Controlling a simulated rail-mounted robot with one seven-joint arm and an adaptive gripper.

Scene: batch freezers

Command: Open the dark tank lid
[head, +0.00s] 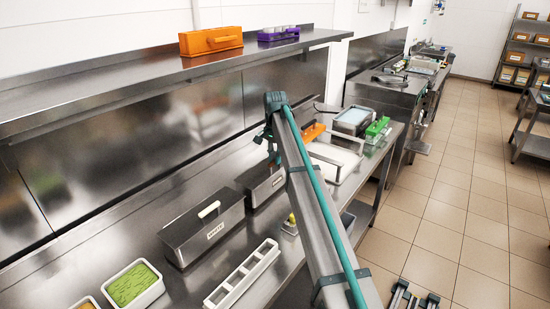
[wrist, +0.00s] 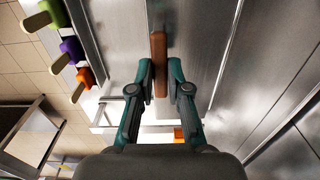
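A steel tank (head: 257,190) stands on the counter, partly hidden behind the tank labelled WHITE and by my arm; its label is not readable. In the wrist view a brown bar handle (wrist: 159,48) stands out from a steel lid surface (wrist: 190,45). My gripper (head: 271,150) points down above the partly hidden tank. In the wrist view my gripper (wrist: 160,68) has its fingers apart, one on each side of the brown handle, with little room; contact cannot be made out. The lid appears closed.
The WHITE tank (head: 206,233), with a pale handle, stands nearer the camera. A white divided tray (head: 242,274) and a tub of green stuff (head: 133,287) are on the counter. A steel shelf (head: 130,82) holding an orange box (head: 211,40) runs above the back.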

